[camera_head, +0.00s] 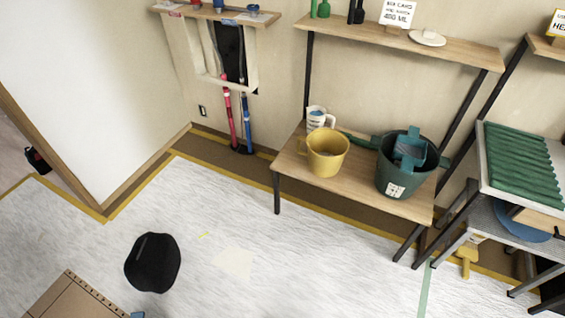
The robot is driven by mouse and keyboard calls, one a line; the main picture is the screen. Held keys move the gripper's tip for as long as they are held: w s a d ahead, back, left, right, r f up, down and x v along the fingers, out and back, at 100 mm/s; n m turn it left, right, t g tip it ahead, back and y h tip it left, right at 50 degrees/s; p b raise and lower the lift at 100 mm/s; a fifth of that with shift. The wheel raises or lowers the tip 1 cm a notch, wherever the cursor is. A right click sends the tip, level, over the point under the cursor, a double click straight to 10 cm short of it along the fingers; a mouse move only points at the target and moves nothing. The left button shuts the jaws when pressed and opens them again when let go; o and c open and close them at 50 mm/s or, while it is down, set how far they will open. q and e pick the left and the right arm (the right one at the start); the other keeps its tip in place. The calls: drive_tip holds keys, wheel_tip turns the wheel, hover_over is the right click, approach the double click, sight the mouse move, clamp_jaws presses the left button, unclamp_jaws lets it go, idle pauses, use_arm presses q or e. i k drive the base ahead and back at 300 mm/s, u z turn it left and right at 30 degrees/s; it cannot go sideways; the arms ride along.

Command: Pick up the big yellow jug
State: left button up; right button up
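The big yellow jug (327,153) stands upright on the lower wooden shelf (375,192) of a rack against the back wall. Its round open top faces up. A white measuring cup (316,118) stands just behind it to the left. A dark green bucket (402,168) stands to its right on the same shelf, with a gap between them. A green handle-like piece lies behind the jug toward the bucket. Neither of my grippers shows in the head view.
The upper shelf (400,37) overhangs the lower one at the back. A table with green rolls (518,158) stands at the right. A black rounded object (152,263) and a cardboard box (76,300) are on the floor. The white-sheeted floor before the shelf is largely clear.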

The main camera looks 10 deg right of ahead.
sight(327, 147)
drive_tip(key=u, duration=0.15)
drive_tip(key=i, duration=1)
drive_tip(key=z, duration=0.95)
drive_tip(key=i, duration=0.75)
drive_tip(key=z, duration=0.7)
